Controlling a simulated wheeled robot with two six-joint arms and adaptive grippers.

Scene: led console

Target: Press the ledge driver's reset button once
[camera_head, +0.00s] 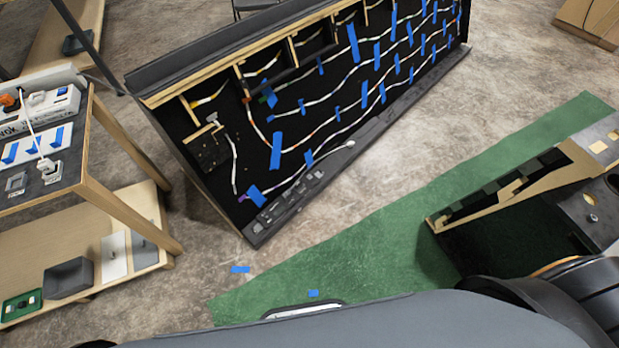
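The LED console (215,150) is a long black panel with wooden ribs, wavy white LED strips and blue tape. It leans back and runs from the centre to the upper right. Along its lower front edge is a dark ledge (375,132). Several small grey-black devices (285,206) sit at the ledge's near left end. The driver and its reset button are too small to tell apart there. Neither gripper shows; a dark rounded part of my arm shows at the lower right.
A wooden workbench (130,217) with boxes and plates stands at the left. A green mat (370,250) lies on the floor before the console. A black-and-wood open structure (470,204) stands at the right. Bare concrete floor lies between the bench and the console.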

